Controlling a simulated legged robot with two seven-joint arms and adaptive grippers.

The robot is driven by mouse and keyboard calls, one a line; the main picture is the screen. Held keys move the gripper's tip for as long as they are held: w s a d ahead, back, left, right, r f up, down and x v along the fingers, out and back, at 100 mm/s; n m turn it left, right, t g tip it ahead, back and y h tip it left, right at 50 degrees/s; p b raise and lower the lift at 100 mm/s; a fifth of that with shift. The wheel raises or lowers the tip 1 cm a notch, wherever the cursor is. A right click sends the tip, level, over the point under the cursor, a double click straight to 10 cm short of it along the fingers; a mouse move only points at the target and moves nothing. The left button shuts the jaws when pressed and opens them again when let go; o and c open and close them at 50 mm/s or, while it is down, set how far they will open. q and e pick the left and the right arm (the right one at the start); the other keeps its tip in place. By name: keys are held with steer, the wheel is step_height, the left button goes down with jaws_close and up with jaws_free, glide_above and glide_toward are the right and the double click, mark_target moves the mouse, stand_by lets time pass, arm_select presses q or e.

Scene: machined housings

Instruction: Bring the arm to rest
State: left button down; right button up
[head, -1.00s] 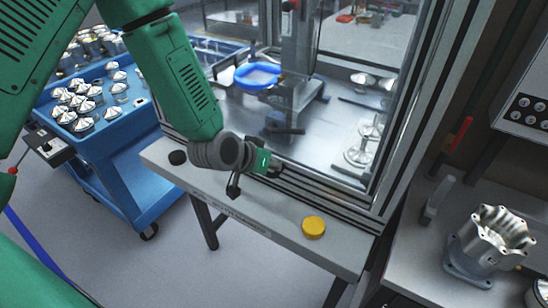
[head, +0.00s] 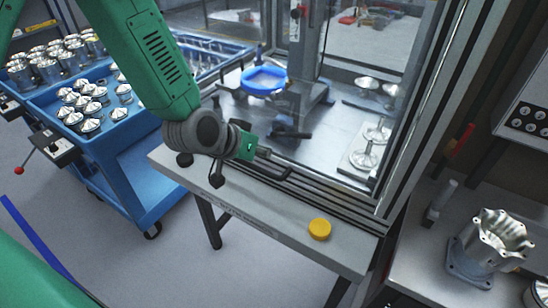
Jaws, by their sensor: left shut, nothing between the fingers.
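My left arm comes in from the upper left, green with a dark grey wrist. My left gripper (head: 272,163) is shut and empty. It is over the back edge of the narrow grey ledge (head: 270,215), in front of the open machine enclosure, with its fingers pointing right. A yellow round cap (head: 320,229) lies on the ledge, to the right of the gripper and apart from it. My right gripper is not in view.
A blue cart (head: 130,160) with several silver machined parts stands at the left. Inside the enclosure are a blue ring (head: 264,81) and metal parts on a plate (head: 362,158). A machined housing (head: 487,250) stands on the right bench. Framing posts border the enclosure.

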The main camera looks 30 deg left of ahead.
arm_select(q)
steer(key=s+a+f+g+y+b, duration=0.1)
steer(key=s+f+g+b, duration=0.3)
steer(key=s+f, duration=0.9)
steer(key=s+f+g+y+b, duration=0.2)
steer(key=s+f+b, duration=0.8)
steer(key=f, duration=1.2)
steer(key=s+g, duration=0.2)
steer(key=s, duration=0.2)
steer(key=shift+s+a+m, duration=0.2)
steer(key=shift+a+m, duration=0.15)
steer(key=shift+m, duration=0.05)
steer(key=shift+w+d, duration=0.15)
steer(key=shift+d, duration=0.05)
steer(key=shift+a, duration=0.1)
